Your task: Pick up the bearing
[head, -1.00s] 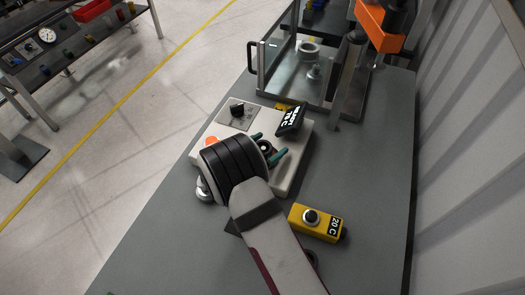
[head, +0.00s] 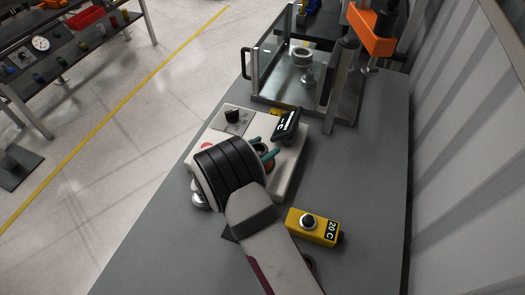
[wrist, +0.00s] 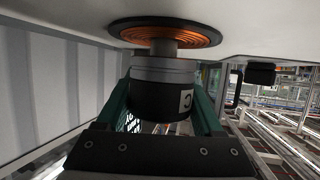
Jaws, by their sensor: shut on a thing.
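The bearing (wrist: 163,72) shows in the wrist view as a grey metal ring between my two teal fingers. A dark rounded body with a white label reading "C" shows directly below it; I cannot tell whether it belongs to the bearing. My gripper (wrist: 160,82) is shut on the bearing. A grey post (wrist: 163,47) and a copper-coloured disc (wrist: 118,31) of the heater are above the ring in that view. In the head view, my gripper (head: 263,150) is over the pale heater (head: 287,181), and my wrist hides most of the bearing.
A small black display (head: 286,125) stands at the heater's back right, close to my fingers. A yellow box marked 20 C (head: 313,227) lies to the right of my arm. A press with an orange head (head: 371,30) stands behind. The grey bench (head: 365,170) is clear at right.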

